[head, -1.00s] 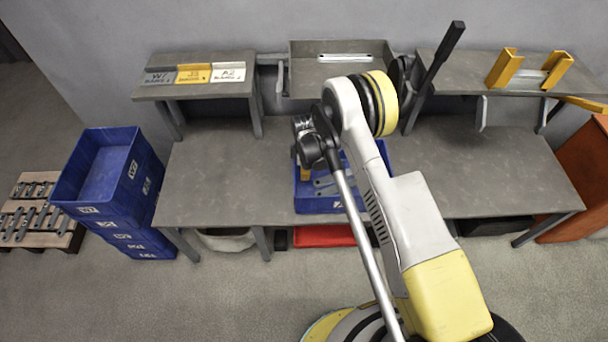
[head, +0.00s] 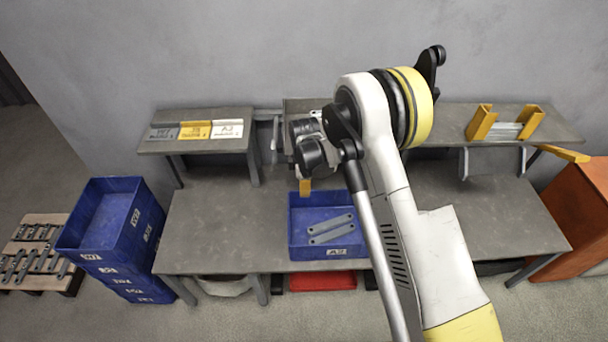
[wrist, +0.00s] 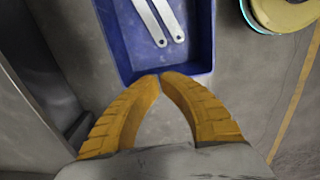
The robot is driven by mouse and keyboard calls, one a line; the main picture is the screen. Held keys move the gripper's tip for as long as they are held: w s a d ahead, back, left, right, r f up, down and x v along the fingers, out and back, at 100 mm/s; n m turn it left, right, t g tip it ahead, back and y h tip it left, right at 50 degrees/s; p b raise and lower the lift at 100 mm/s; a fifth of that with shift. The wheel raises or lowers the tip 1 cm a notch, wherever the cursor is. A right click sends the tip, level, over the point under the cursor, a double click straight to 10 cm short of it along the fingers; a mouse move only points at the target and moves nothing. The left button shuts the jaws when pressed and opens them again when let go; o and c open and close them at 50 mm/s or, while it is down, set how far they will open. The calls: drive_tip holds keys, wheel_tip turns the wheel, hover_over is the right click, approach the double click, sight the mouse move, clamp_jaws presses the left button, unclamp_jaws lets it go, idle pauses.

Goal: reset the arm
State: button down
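My gripper (head: 305,187) is above the bench, just behind the blue bin in the head view. In the wrist view my gripper's two orange fingers (wrist: 160,79) meet at their tips with nothing between them. My arm rises from the lower right and bends at a yellow-ringed joint. The blue bin (head: 296,247) stands on the bench with an A2 label on its front. Galvanized brackets (head: 331,230) lie flat in it. The wrist view also shows the bin (wrist: 118,45) and two brackets (wrist: 161,20) beyond the fingertips.
A small shelf with label plates (head: 196,130) stands at back left. A raised shelf with yellow uprights (head: 482,122) stands at back right. Stacked blue bins (head: 118,220) and a pallet of brackets (head: 38,250) are left. An orange cabinet (head: 578,215) is right. The bench's left half is clear.

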drive_tip(key=s+d+r+m+t, duration=0.1)
drive_tip(key=s+d+r+m, duration=0.15)
drive_tip(key=r, duration=0.65)
drive_tip(key=s+d+r+m+t, duration=0.1)
drive_tip(key=s+d+r+m, duration=0.2)
drive_tip(key=r, duration=0.5)
drive_tip(key=s+d+r+m+t, duration=0.1)
drive_tip(key=d+r+m, duration=0.25)
drive_tip(key=r, duration=0.55)
drive_tip(key=s+d+r+m+t, duration=0.1)
drive_tip(key=s+d+r+m, duration=0.1)
drive_tip(key=s, duration=0.4)
drive_tip(key=s+d+r+m+t, duration=0.1)
drive_tip(key=s+d+r+m, duration=0.1)
drive_tip(key=s+d+m, duration=0.2)
drive_tip(key=s+d+r+m+t, duration=0.2)
drive_tip(key=s+d+r+m, duration=0.1)
drive_tip(key=s, duration=0.7)
drive_tip(key=shift+s+d, duration=0.15)
drive_tip(key=shift+s, duration=0.1)
